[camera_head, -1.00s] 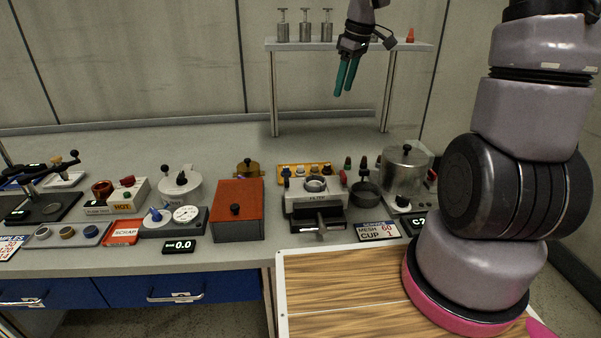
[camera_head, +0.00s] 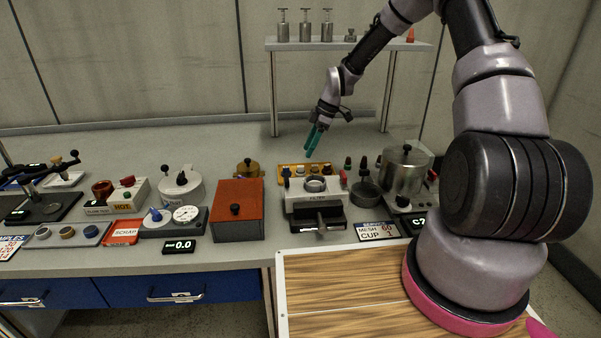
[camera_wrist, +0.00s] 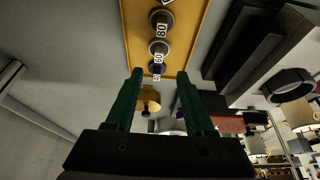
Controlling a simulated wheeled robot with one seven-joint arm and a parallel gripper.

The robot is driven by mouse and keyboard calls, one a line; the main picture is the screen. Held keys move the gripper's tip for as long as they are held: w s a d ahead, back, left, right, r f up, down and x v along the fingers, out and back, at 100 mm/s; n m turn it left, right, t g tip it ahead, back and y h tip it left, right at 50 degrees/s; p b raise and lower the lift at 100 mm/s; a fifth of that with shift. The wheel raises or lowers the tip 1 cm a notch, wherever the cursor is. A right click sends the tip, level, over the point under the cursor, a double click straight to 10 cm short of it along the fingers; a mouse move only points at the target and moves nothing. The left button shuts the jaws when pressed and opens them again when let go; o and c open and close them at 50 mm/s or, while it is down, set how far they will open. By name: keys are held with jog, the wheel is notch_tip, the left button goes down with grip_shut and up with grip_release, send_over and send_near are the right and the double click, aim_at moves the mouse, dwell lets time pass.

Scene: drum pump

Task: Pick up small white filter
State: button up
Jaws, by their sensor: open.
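A yellow tray (camera_head: 281,166) lies behind the filter station and holds several small round pieces. In the wrist view the tray (camera_wrist: 190,35) shows dark and grey round pieces with white number labels, such as one marked 80 (camera_wrist: 161,30). I cannot tell which piece, if any, is the small white filter. My gripper (camera_head: 312,155) is above the tray, teal fingers pointing down and a little left, apart from everything. In the wrist view my open gripper (camera_wrist: 160,76) is empty, with the near end of the tray row between and beyond its fingertips.
The filter station (camera_head: 316,205) stands in front of the tray. A red box (camera_head: 238,210) is to its left, a dark cup (camera_head: 366,195) and a metal pot (camera_head: 405,175) to its right. A raised shelf (camera_head: 350,46) with metal weights stands behind.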

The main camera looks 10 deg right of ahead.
aim_at(302, 166)
jog(key=x, duration=0.7)
jog(key=shift+w+d, duration=0.1)
jog(key=shift+d, duration=0.05)
grip_shut()
